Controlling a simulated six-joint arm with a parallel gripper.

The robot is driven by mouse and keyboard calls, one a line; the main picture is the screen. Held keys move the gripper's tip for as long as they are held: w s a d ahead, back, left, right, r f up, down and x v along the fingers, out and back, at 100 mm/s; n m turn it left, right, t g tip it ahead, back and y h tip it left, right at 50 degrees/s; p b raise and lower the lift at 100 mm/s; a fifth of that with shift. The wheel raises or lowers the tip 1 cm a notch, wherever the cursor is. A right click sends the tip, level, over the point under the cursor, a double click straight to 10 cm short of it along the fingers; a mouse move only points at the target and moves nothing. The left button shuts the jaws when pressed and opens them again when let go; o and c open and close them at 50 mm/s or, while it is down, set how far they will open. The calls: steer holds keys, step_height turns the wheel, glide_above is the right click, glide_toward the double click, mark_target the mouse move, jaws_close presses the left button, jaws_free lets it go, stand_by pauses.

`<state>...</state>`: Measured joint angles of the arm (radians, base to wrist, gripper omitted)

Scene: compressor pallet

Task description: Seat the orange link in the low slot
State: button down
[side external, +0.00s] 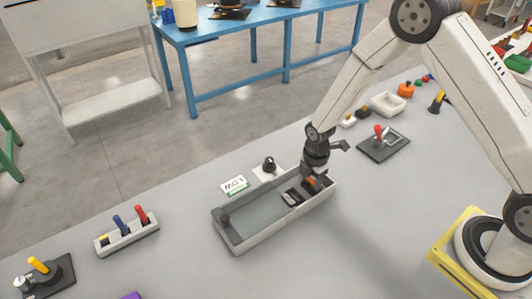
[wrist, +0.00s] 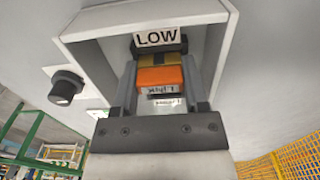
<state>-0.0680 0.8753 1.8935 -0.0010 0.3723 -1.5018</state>
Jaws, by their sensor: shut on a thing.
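The orange link (wrist: 160,77) is between the two fingers of my gripper (wrist: 159,88), which is shut on it. A small label is on the link's near face. Just beyond the link in the wrist view are a yellowish part and a dark holder under a LOW label (wrist: 157,38). I cannot tell whether the link touches the holder or is inside it. In the side view my gripper (side external: 312,176) is down at the right end of the grey tray (side external: 240,243), with a bit of the orange link (side external: 311,182) showing. The slot itself is mostly hidden.
Dark blocks (side external: 293,196) lie in the tray left of my gripper. The tray walls stand close around it. A red-handled black plate (side external: 383,147) is to the right.

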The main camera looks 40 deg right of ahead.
mark_target(312, 177)
steer(key=shift+f, duration=0.25)
jaws_free()
steer(key=shift+r, duration=3.9)
steer(key=shift+s+d+r+m, duration=0.15)
steer(key=shift+s+r+m, duration=0.2)
steer(key=shift+r+m, duration=0.3)
steer(key=s+r+m+t, duration=0.1)
steer(key=s+r+m, duration=0.2)
steer(key=s+m, duration=0.1)
steer(key=s+d+r+m, duration=0.1)
steer(key=s+r+m, duration=0.2)
steer(key=m, duration=0.4)
steer(key=s+d+r+m+t, duration=0.1)
steer(key=s+r+m, duration=0.2)
steer(key=s+m, duration=0.2)
steer(key=shift+s+d+r+m+t, duration=0.1)
steer(key=shift+s+d+m+t, duration=0.15)
steer(key=shift+m+t, duration=0.1)
